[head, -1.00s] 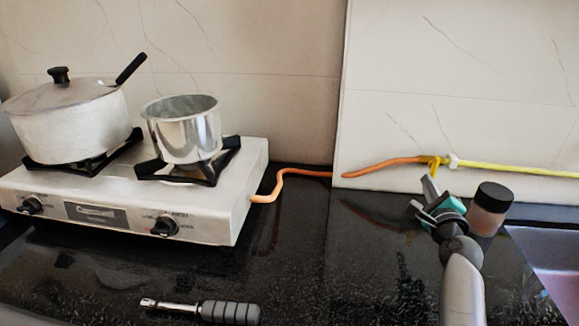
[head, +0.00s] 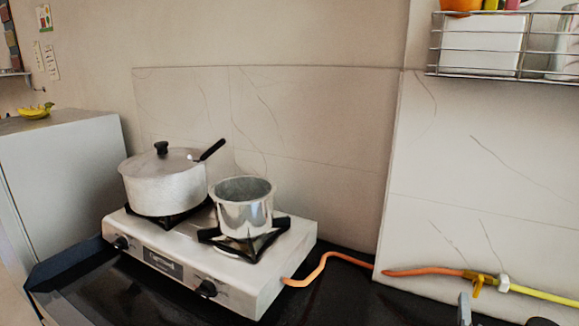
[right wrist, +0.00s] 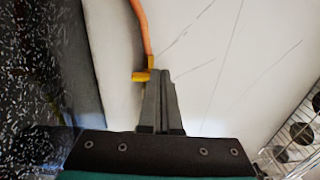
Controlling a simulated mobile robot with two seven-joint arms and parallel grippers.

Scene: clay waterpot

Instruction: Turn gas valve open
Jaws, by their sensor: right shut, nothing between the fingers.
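The yellow gas valve (head: 478,281) sits low on the tiled wall at the right of the head view, between an orange hose (head: 425,271) and a yellow pipe (head: 545,294). Its small handle points down and to the left. In the right wrist view the valve (right wrist: 141,76) is just left of my fingertips, with the hose running up from it. My right gripper (right wrist: 160,72) is shut and empty, its tips beside the valve; I cannot tell whether they touch it. In the head view only a finger of my right gripper (head: 464,308) shows at the bottom edge. My left gripper is out of view.
A white two-burner gas stove (head: 270,283) carries a lidded pot (head: 165,185) and a small metal pot (head: 243,210). A wire rack (head: 500,45) hangs at the upper right. A grey cabinet (head: 70,165) stands at the left. The black counter (head: 345,300) is clear beside the stove.

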